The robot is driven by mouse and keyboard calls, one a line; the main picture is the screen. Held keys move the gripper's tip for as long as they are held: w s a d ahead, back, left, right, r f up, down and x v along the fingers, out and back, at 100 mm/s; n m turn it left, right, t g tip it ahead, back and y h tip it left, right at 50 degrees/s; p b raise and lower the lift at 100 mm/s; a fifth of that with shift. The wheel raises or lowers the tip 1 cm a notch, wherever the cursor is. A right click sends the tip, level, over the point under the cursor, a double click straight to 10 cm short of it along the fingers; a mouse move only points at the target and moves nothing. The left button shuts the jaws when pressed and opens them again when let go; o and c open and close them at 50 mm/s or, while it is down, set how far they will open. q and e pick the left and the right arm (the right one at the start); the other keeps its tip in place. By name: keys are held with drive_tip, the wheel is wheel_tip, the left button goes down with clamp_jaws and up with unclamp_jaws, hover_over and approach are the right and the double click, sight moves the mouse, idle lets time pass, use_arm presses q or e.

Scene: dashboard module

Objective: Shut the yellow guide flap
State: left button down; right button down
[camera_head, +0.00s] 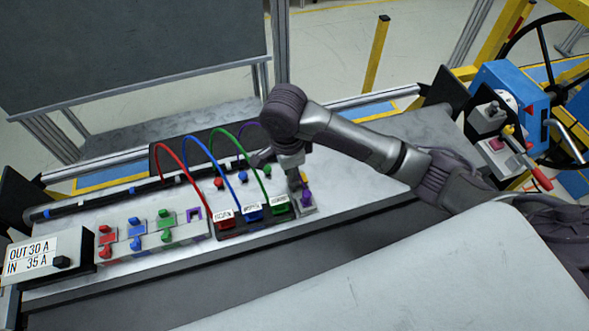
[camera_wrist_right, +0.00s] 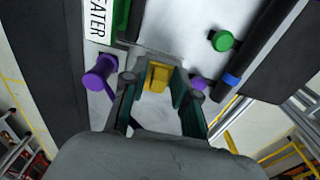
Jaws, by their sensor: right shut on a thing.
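The yellow guide flap (camera_wrist_right: 158,78) shows in the wrist view as a small yellow piece between my right gripper's fingers. My right gripper (camera_wrist_right: 157,88) is shut on it; the fingers hide part of its sides. In the head view my right gripper (camera_head: 296,184) points down at the right end of the row of coloured plugs, and I cannot make out the flap there. A purple knob (camera_wrist_right: 98,78) stands left of the fingers, and another purple part (camera_wrist_right: 198,83) is just right of them. My left gripper is not in view.
Red (camera_head: 227,222), blue (camera_head: 253,214) and green (camera_head: 279,206) labelled plugs with arched cables stand close left of the gripper. A green knob (camera_wrist_right: 222,41) is at the wrist view's upper right. A meter box (camera_head: 42,257) sits far left. Bare panel lies to the right.

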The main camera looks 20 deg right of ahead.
drive_tip(key=shift+a+f+h, duration=0.15)
drive_tip(key=shift+f+h, duration=0.1)
drive_tip(key=shift+h, duration=0.15)
drive_tip(key=c, duration=1.1)
unclamp_jaws()
drive_tip(key=r, duration=0.4)
drive_tip(key=a+r, duration=0.1)
drive_tip(key=r, duration=0.7)
drive_tip(key=shift+w+a, duration=0.1)
drive_tip(key=shift+a, duration=0.2)
drive_tip(key=shift+f, duration=0.1)
